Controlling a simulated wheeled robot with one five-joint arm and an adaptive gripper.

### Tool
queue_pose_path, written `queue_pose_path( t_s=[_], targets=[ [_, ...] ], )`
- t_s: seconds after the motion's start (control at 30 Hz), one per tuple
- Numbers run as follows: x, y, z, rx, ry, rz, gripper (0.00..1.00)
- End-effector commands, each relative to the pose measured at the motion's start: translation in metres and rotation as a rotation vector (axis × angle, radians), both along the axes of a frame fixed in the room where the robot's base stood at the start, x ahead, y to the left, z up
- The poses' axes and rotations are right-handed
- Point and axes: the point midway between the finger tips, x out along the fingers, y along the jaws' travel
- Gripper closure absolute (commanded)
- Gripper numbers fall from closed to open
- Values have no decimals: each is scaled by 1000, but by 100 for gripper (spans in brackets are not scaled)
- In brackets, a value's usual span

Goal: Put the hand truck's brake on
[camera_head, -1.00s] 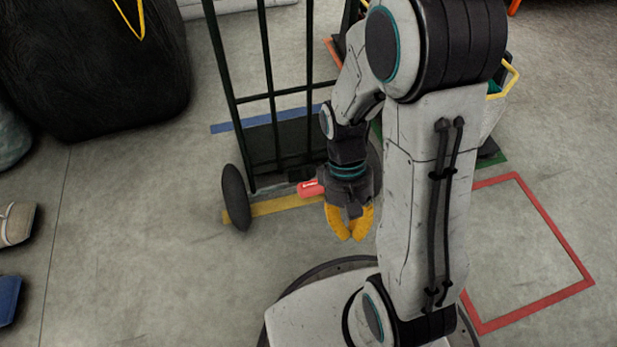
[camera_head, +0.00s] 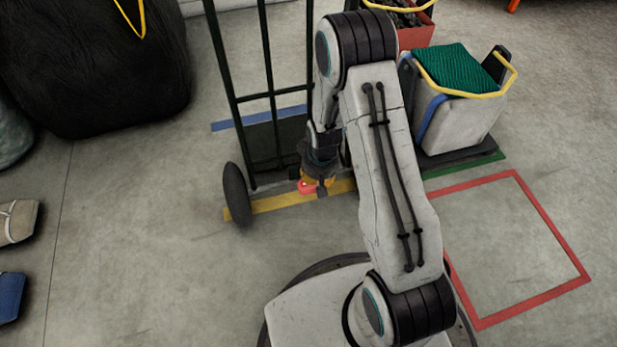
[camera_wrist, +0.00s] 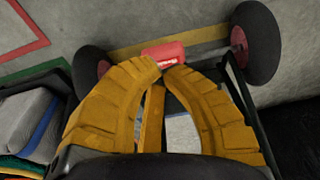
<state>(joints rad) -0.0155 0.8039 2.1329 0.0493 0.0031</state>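The dark hand truck (camera_head: 266,95) stands upright on the floor, with wheels at its base. Its red brake pedal (camera_head: 306,187) sticks out low between the wheels, and the pedal also shows just beyond my fingertips in the wrist view (camera_wrist: 163,53). My gripper (camera_head: 317,189) is down at the pedal, partly hidden by my own arm. In the wrist view its yellow fingers (camera_wrist: 165,68) come together at the tips with nothing between them. The tips are at the pedal's near edge; I cannot tell whether they touch it.
A yellow floor stripe (camera_head: 270,204) runs under the wheels. A grey bin with a green net (camera_head: 460,105) stands at the right. A red floor outline (camera_head: 545,220) is empty. A big black bag (camera_head: 95,65) lies at the left. The floor in front is clear.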

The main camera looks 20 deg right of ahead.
Motion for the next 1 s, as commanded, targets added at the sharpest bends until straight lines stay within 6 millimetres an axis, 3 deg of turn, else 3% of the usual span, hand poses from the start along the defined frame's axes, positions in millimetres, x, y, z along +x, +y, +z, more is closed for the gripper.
queue_pose_path(
  t_s=[0.2,0.4,1.0],
  targets=[
    [37,1,9,3,-158,-1,100],
    [53,1,15,4,-230,-1,100],
    [58,1,13,4,-248,-1,100]
  ],
)
